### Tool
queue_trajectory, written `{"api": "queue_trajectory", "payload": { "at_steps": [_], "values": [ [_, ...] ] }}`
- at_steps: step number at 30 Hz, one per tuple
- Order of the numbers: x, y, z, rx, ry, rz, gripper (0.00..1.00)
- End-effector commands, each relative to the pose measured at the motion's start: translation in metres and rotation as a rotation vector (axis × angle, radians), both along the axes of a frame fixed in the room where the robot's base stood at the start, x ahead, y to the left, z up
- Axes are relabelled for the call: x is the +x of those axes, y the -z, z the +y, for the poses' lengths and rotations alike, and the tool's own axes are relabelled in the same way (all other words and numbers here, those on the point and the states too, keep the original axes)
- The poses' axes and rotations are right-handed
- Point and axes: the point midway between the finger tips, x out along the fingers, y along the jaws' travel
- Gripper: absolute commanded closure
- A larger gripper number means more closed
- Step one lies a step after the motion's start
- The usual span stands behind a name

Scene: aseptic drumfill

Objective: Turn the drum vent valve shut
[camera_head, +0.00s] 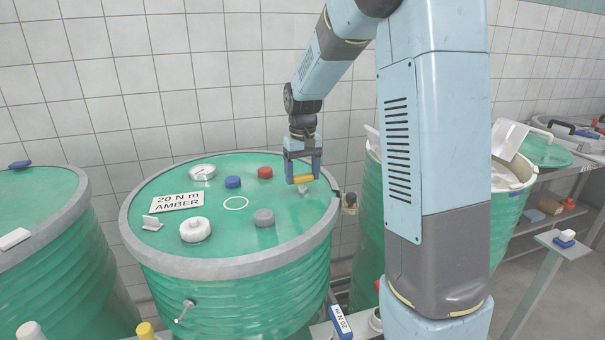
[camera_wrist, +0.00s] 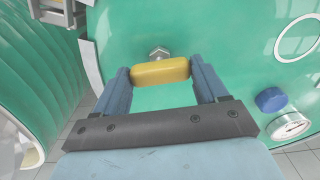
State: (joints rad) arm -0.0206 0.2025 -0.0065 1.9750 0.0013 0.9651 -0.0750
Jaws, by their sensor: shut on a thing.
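The drum (camera_head: 270,240) is green with a grey rim and stands in the middle of the head view. Its vent valve has a yellow handle (camera_head: 303,179) on a small metal stem (camera_head: 303,190) near the right side of the lid. My gripper (camera_head: 303,175) is over the valve with one finger at each end of the handle. In the wrist view the yellow handle (camera_wrist: 160,71) lies crosswise between both fingers, and the hexagonal metal fitting (camera_wrist: 159,53) shows just beyond it. My gripper (camera_wrist: 161,80) is shut on the handle.
The lid also carries a gauge (camera_head: 203,172), a blue cap (camera_head: 233,182), a red cap (camera_head: 265,172), a grey cap (camera_head: 264,217), a white cap (camera_head: 195,229) and a "20 N m AMBER" label (camera_head: 177,201). Another green drum (camera_head: 45,250) stands at left. A shelf rack (camera_head: 570,190) is at right.

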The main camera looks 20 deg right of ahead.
Motion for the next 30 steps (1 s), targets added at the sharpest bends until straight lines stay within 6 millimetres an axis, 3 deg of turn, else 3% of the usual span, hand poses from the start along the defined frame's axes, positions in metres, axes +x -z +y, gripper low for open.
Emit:
{"api": "queue_trajectory", "payload": {
  "at_steps": [23, 24, 30],
  "values": [
    [0.0020, -0.0021, -0.0002, 0.001, 0.105, -0.008, 0.58],
    [0.0020, -0.0021, -0.0002, 0.000, 0.105, -0.007, 0.26],
    [0.0011, -0.0012, -0.0001, 0.000, 0.104, -0.004, 0.06]
  ]
}}
